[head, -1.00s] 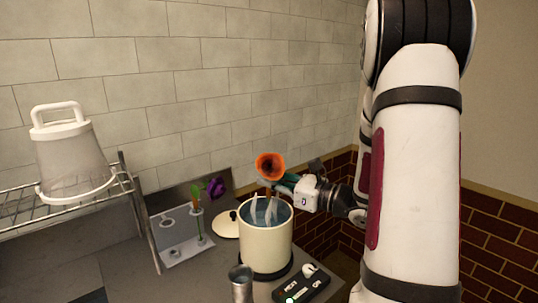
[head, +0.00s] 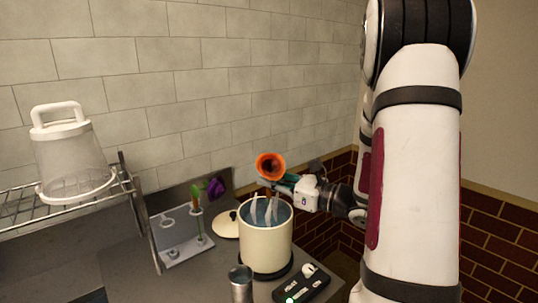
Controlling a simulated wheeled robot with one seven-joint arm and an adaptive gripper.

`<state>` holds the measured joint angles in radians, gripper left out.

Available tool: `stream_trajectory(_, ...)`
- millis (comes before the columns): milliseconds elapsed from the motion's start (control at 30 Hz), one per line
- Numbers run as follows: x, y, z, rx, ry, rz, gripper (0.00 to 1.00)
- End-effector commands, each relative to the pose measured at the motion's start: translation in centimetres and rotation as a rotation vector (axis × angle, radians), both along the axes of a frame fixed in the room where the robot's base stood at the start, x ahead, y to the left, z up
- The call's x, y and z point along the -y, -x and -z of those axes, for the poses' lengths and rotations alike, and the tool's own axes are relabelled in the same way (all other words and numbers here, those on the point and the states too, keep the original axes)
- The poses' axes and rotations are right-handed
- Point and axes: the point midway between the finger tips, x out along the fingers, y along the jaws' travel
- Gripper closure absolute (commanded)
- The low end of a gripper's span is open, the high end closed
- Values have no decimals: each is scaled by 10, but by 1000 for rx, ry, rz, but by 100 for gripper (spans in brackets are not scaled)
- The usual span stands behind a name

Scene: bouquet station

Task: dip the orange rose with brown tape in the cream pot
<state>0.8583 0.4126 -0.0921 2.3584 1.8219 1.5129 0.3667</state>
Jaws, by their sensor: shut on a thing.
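The orange rose (head: 270,166) is held bloom-up above the back rim of the cream pot (head: 265,247). My gripper (head: 285,186) is shut on its stem, reaching in from the right just above the pot. The lower stem is mostly hidden by the pot and gripper, so I cannot tell how deep it reaches. The brown tape is too small to make out clearly. The pot is open, with pale streaks of steam over bluish liquid inside.
The pot's lid (head: 226,225) lies behind it to the left. A metal cup (head: 241,284) and a control box (head: 302,285) stand in front. A wire rack (head: 70,200) carries a white bucket (head: 72,158) at left.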

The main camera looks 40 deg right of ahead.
Motion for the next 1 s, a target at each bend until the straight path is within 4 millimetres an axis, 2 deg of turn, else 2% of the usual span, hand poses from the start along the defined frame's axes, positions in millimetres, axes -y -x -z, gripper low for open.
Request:
stream_trajectory(367,0,0,-2,0,1,0,100)
stream_trajectory(1000,0,1,-48,0,1,-1,100)
